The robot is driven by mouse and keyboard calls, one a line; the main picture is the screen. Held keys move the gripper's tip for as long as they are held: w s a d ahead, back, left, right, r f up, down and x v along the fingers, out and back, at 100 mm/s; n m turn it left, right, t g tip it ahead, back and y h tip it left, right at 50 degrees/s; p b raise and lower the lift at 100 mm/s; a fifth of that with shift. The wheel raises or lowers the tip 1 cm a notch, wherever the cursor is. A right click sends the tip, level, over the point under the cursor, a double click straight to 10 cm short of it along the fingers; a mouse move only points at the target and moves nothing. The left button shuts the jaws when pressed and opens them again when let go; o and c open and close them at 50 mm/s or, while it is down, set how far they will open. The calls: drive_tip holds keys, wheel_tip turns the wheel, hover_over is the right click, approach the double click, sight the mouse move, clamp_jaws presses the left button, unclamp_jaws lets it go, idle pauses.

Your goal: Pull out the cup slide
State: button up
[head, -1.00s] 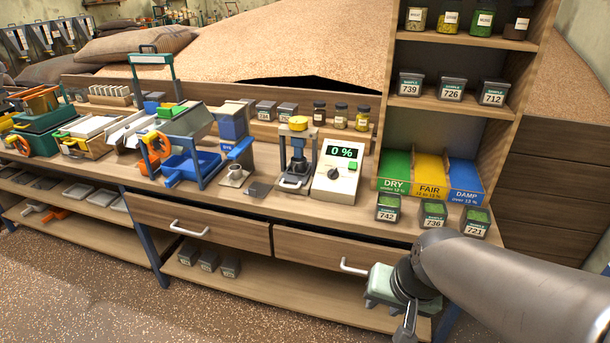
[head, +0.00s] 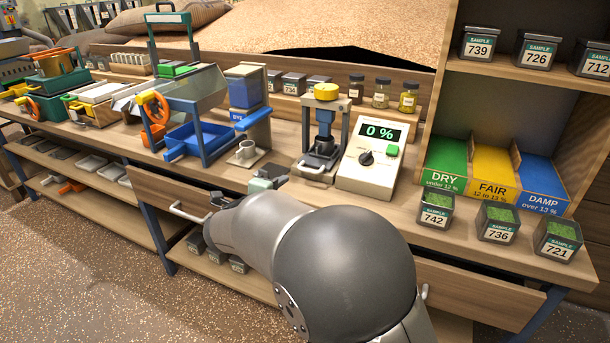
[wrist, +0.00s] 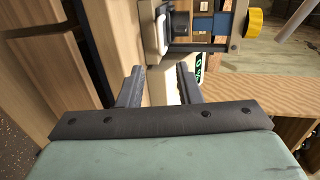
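The cup slide (head: 312,168) sits low in the small press with the yellow knob (head: 327,91), on the bench left of the meter. In the wrist view the press appears turned sideways at the top, and the slide's white handle (wrist: 162,36) lies ahead of the fingers, roughly between them. My gripper (wrist: 160,72) is open, with two dark fingers apart and nothing between them. In the head view my pale green gripper (head: 268,178) is at the bench's front edge, left of the slide and partly hidden by my arm.
The meter (head: 374,155) reading 0 % stands right of the press. A metal cup on a stand (head: 245,153) is to its left. Sample boxes (head: 497,222) line the right front edge. My arm covers part of the drawers below.

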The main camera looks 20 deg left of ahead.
sight(306, 171)
drive_tip(key=x, duration=1.4)
drive_tip(key=shift+w, duration=0.15)
